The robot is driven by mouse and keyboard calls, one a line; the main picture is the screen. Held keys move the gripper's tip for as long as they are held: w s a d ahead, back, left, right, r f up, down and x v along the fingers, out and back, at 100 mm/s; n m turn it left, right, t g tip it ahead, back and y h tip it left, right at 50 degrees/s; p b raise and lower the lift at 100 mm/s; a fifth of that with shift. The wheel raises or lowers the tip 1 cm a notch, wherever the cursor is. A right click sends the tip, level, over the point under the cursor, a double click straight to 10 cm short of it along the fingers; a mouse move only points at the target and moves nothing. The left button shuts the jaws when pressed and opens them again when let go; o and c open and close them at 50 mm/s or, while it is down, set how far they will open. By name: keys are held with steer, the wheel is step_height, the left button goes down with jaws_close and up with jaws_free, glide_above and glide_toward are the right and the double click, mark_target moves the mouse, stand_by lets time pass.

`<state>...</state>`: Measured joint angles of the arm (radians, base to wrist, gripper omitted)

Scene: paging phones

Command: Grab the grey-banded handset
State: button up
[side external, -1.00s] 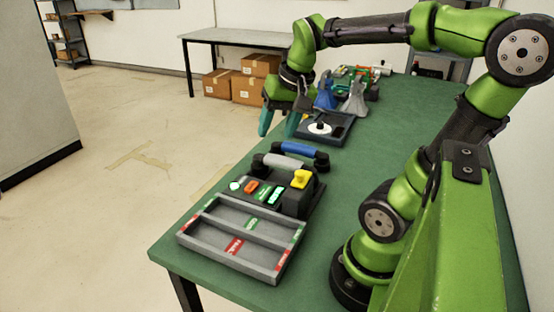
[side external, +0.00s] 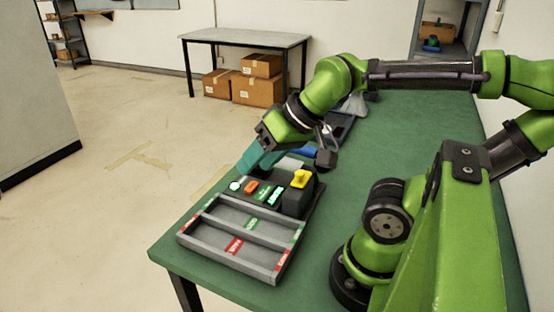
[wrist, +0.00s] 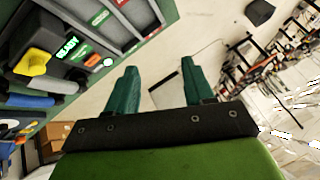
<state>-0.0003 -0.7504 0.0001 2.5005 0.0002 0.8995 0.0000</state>
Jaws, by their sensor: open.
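The grey-banded handset (side external: 289,163) lies across the back of the dark phone unit, mostly hidden behind my gripper in the side view. In the wrist view its grey grip (wrist: 57,86) shows at the left, beside the blue-banded handset (wrist: 28,99). My gripper (side external: 247,161) has teal fingers and is tilted down near the left end of the grey-banded handset. In the wrist view the fingers (wrist: 158,68) are spread apart with nothing between them, and the handset is outside them to the left. The side view does not show clearly how high the fingertips are.
The phone unit has a yellow knob (side external: 300,178), a lit green display (side external: 276,195) and an orange button (side external: 251,187). A grey divided tray (side external: 205,242) with red and green labels is in front. The blue-banded handset (side external: 308,151) lies behind. Green table (side external: 335,205) is clear to the right.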

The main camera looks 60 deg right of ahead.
steer(key=shift+o, duration=0.3)
steer(key=shift+o, duration=1.2)
steer(key=g+h, duration=0.2)
steer(key=g, duration=0.4)
glide_above(284, 168)
steer(key=w, duration=0.1)
step_height(284, 168, down, 6)
steer(key=d+n+g, duration=0.1)
steer(key=d+n, duration=0.1)
steer(key=n, duration=0.2)
step_height(284, 168, down, 16)
steer(key=shift+a+f, duration=0.1)
